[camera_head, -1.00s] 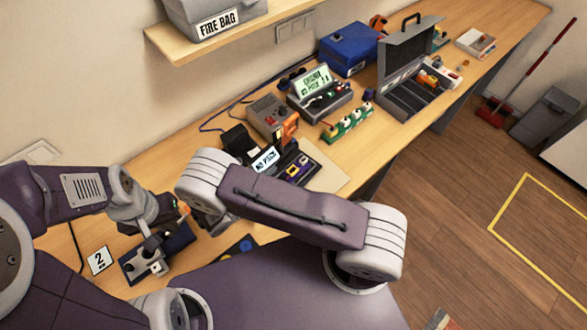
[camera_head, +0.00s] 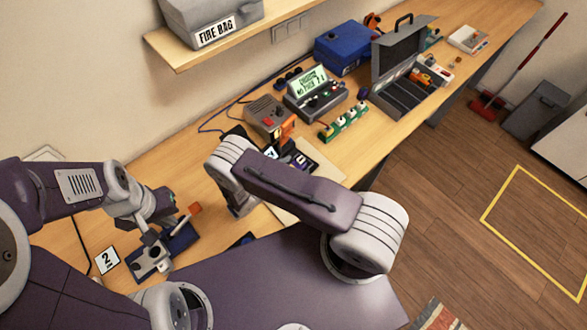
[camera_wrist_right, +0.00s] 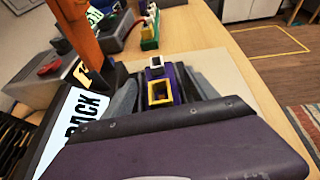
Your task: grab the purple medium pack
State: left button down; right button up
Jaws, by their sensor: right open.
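In the right wrist view, the purple pack (camera_wrist_right: 179,86) stands in a dark holder, with a yellow-rimmed and a white-rimmed connector on its top. In the head view, a purple item with a pale connector (camera_head: 300,158) shows in the dark holder beyond my right arm, partly hidden. My right gripper (camera_wrist_right: 162,92) is open, and its grey fingers appear on either side of the pack. I cannot tell whether they touch it. My left gripper (camera_head: 155,225) is above a blue fixture with grey parts (camera_head: 165,254) at the left; its jaws are unclear.
A green connector strip (camera_head: 343,122), a display unit (camera_head: 314,92) and an open grey case (camera_head: 398,92) lie farther along the bench.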

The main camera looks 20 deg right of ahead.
aim_at(293, 166)
jog(key=shift+s+a, duration=0.1)
grip_shut()
jog(key=shift+r, duration=0.1)
jog(key=shift+r, duration=0.5)
notch_tip(293, 166, up, 3)
jog(key=shift+f+b, duration=0.1)
jog(key=shift+b, duration=0.55)
jog(key=s+d+r+b, duration=0.2)
jog(key=s+d+r, duration=0.2)
jog(key=d+r, duration=0.3)
jog(key=d, duration=0.4)
jog(key=shift+s, duration=0.15)
